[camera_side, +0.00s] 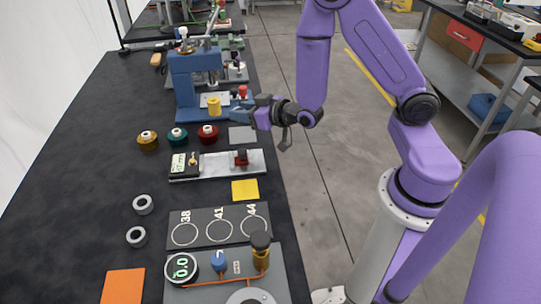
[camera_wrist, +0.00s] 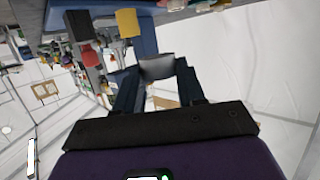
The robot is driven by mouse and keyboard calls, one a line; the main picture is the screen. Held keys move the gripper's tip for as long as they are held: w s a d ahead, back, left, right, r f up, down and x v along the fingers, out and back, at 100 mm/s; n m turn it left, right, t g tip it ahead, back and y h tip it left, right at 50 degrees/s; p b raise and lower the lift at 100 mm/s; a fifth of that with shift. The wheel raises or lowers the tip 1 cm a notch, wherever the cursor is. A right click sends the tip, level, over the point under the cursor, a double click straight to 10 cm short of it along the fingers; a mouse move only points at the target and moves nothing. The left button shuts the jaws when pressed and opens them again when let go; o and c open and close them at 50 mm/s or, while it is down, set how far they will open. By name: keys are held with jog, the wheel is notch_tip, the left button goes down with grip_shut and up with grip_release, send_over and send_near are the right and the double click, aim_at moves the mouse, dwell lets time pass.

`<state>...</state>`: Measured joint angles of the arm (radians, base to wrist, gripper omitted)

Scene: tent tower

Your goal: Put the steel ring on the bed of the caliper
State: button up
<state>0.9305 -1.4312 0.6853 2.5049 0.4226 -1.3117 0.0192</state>
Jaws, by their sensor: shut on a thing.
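My gripper (camera_side: 236,112) is beside the blue press, raised and pointing left. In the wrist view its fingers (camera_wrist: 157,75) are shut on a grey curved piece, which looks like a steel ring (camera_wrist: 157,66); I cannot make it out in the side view. The caliper (camera_side: 218,166) lies on the table nearer the camera than my gripper, with a digital display at its left, a pale metal bed and a dark red block at its right. Two other steel rings, one (camera_side: 143,204) behind the other (camera_side: 137,237), lie on the left of the black table.
The blue press (camera_side: 195,85) with a yellow cylinder (camera_side: 214,106) stands close to my gripper. Several coloured spools (camera_side: 177,137) stand left of it. A board marked 38, 41, 44 (camera_side: 218,226) and a gauge station (camera_side: 225,275) are nearer the camera. The table's left side is mostly clear.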

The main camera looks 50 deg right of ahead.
jog(key=shift+d+m+h, duration=0.3)
jog(key=shift+d+h, duration=0.1)
jog(key=shift+d, duration=0.05)
jog(key=shift+a+n+y, duration=0.4)
jog(key=shift+a+y, duration=0.1)
jog(key=s+a+n+g+y, duration=0.2)
jog(key=s+a+n+y, duration=0.1)
jog(key=a+n+y, duration=0.35)
jog(key=n+g+y, duration=0.6)
jog(key=g, duration=0.1)
send_over(250, 187)
jog(key=shift+s+r, duration=0.1)
jog(key=shift+r, duration=0.3)
jog(key=shift+f, duration=0.1)
jog(key=shift+f, duration=4.7)
jog(key=shift+f, duration=0.1)
